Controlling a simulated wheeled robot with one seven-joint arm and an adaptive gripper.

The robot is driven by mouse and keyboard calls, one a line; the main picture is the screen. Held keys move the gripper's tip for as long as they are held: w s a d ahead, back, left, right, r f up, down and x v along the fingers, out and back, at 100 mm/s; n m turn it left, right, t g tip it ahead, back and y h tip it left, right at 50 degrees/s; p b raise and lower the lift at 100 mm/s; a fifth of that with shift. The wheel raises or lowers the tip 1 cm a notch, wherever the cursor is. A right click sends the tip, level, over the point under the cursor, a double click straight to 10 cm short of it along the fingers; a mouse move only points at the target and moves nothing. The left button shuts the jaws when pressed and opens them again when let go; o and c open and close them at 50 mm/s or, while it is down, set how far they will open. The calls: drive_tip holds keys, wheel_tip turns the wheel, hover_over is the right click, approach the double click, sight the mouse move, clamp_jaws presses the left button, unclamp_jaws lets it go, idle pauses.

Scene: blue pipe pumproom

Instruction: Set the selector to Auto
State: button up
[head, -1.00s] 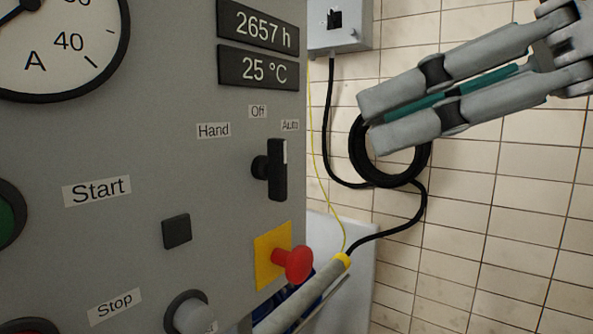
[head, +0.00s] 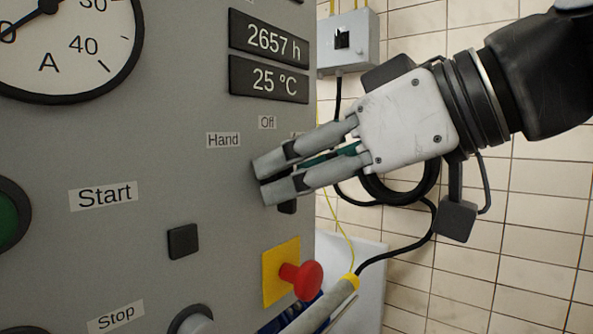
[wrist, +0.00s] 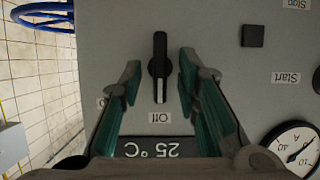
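The selector is a black bar knob (wrist: 158,68) on the grey panel. In the upside-down wrist view it stands upright, its white mark pointing at the Off label (wrist: 159,117). My gripper (head: 262,182) is at the panel, its two fingers apart. In the wrist view one finger is on each side of the knob with a visible gap on both sides. In the head view the fingers hide most of the knob; only its lower end (head: 288,206) shows. The Auto label (wrist: 102,101) is mostly hidden by a finger. The Hand label (head: 223,140) shows left of Off.
A red mushroom button (head: 302,280) on a yellow plate is just below the selector. A small black square (head: 183,241) and the Start label (head: 103,195) lie left. Displays (head: 268,80) are above. A hanging cable coil (head: 400,190) is behind my gripper.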

drive_tip(key=shift+c, duration=0.2)
clamp_jaws()
drive_tip(key=shift+w+d+f+m+g+y+b, duration=0.15)
drive_tip(key=shift+m+g+y+b, duration=0.6)
drive_tip(key=shift+m+b, duration=0.65)
drive_tip(key=shift+w+d+f+m+g+y+b, duration=0.1)
drive_tip(key=shift+m+g+y+b, duration=0.8)
drive_tip(key=shift+m, duration=0.7)
